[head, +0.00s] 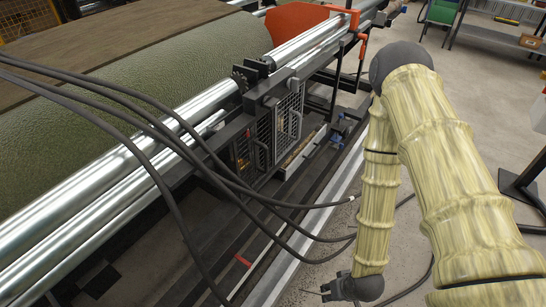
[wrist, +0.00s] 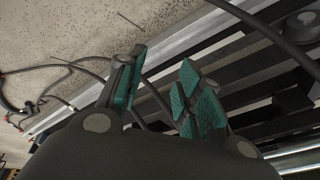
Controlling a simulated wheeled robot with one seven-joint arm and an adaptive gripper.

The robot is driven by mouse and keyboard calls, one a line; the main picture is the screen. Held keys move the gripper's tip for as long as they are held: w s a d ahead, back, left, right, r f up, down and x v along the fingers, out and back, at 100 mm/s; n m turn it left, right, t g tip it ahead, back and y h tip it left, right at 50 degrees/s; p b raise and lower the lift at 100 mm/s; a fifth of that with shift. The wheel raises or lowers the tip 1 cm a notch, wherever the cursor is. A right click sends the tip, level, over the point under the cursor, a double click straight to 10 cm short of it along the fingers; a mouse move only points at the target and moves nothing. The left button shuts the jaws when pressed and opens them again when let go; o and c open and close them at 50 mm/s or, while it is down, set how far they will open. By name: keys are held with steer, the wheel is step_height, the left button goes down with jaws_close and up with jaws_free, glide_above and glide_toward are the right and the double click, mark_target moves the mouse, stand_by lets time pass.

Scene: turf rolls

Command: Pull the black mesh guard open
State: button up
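Two mesh panels stand side by side on the machine's side in the head view. The nearer is a dark, black-framed mesh guard (head: 243,149) with a handle-like bar. The farther is a lighter grey mesh panel (head: 289,116). Whether the black guard stands shut or ajar is hard to tell. My gripper (head: 322,291) is low at the bottom of the head view, below and to the right of the guard and well apart from it. In the wrist view, my gripper (wrist: 160,88) has its teal-padded fingers spread. No mesh shows between them.
Several dark cables (head: 150,128) hang across the front of the machine near the black guard. Shiny rollers (head: 90,202) and a green turf roll (head: 150,85) lie left. A pale metal rail (head: 277,274) runs along the floor. Concrete floor (head: 440,190) lies right.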

steer(key=w+a+n+t+y+b, duration=0.2)
steer(key=w+a+t+y+b, duration=0.15)
steer(key=w, duration=1.05)
step_height(320, 180, up, 19)
steer(key=n+t+y+b, duration=0.2)
steer(key=n+y+b, duration=0.5)
steer(key=n+y, duration=0.35)
glide_above(266, 172)
steer(key=shift+w+r+g+y, duration=0.2)
steer(key=shift+w+g+y, duration=0.1)
steer(key=shift+w, duration=0.15)
jaws_close()
